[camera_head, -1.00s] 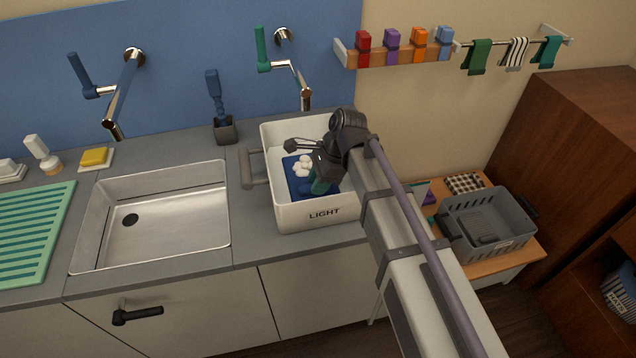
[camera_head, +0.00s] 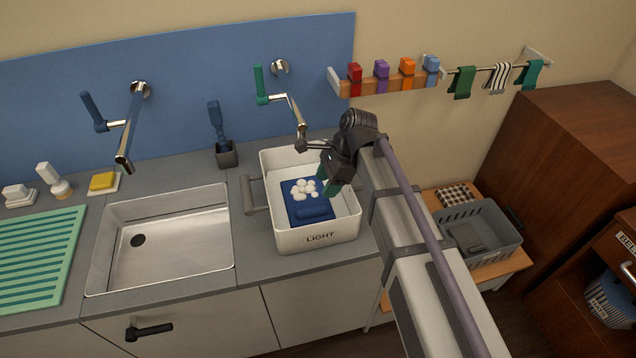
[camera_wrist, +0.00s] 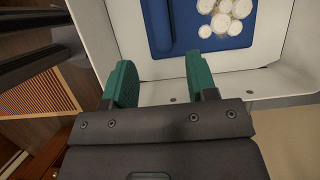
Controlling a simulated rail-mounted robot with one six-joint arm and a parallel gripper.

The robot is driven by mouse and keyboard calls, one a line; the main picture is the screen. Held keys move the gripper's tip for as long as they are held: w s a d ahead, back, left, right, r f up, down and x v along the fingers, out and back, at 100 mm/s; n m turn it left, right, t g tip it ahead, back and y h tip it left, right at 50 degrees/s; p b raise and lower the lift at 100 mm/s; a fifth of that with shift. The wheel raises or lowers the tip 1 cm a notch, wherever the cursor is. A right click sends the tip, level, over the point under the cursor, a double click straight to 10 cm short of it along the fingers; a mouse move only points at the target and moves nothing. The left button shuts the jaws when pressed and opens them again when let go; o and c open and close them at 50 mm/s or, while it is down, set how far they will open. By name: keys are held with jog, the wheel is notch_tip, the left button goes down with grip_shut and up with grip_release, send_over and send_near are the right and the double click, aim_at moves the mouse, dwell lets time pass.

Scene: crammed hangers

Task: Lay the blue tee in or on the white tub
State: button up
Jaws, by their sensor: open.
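The white tub (camera_head: 290,238), marked LIGHT, stands on the grey counter right of the sink. The blue tee (camera_head: 312,211) lies folded inside it, with several white round blobs on top. In the wrist view the tee (camera_wrist: 180,40) lies on the tub floor, and the near tub wall (camera_wrist: 255,82) runs across the picture. My gripper (camera_head: 330,182) is above the right part of the tub. Its green fingers (camera_wrist: 160,80) are apart with nothing between them, and they show no contact with the tee.
The steel sink (camera_head: 165,240) is left of the tub. Two wall taps hang behind, one with a green handle (camera_head: 260,85). A grey crate (camera_head: 480,235) sits on a low table at right.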

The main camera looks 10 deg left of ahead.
jog(key=p+v, duration=0.1)
jog(key=v, duration=0.1)
jog(key=shift+d+r, duration=0.15)
jog(key=shift+r, duration=0.2)
jog(key=s+d+n+h, duration=0.1)
jog(key=s+d+n, duration=0.2)
jog(key=d, duration=0.6)
jog(key=s+d+f+n+t+h, duration=0.1)
jog(key=s+d+n, duration=0.2)
jog(key=d, duration=0.7)
jog(key=s+d+n+t+h, duration=0.1)
jog(key=s+d+n, duration=0.3)
jog(key=d, duration=0.6)
jog(key=shift+f+n+h, duration=0.15)
jog(key=shift+n+h, duration=0.35)
jog(key=shift+n, duration=0.6)
